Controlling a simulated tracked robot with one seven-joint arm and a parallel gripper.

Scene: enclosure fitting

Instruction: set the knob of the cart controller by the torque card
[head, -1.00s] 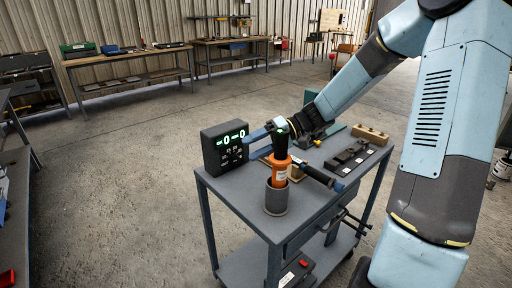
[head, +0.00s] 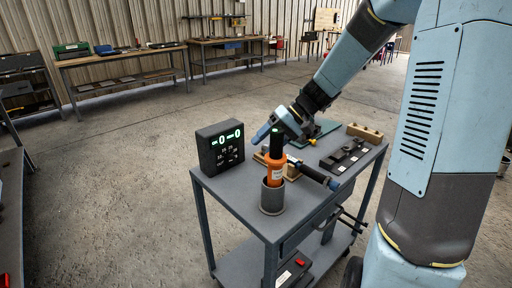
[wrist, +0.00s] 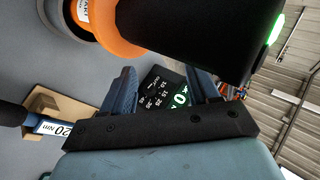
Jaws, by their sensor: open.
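The cart controller (head: 220,147) is a black box with two green zeros on its display, standing at the cart's back left corner. It also shows between my fingers in the wrist view (wrist: 163,97), with white number marks beside the display. I cannot make out the knob's setting. My gripper (head: 267,133) is open and empty, its blue fingers to the right of the controller and apart from it in the head view. An orange and black driver (head: 275,170) stands upright in a grey cup in front of my gripper. I cannot pick out the torque card.
The grey cup (head: 272,199) stands near the cart's front edge. A dark-handled tool (head: 317,174) with a 20 Nm label (wrist: 52,128) lies on a wooden rest. A dark tray (head: 346,157) and wooden block (head: 365,133) are on the right. The cart top's left front is clear.

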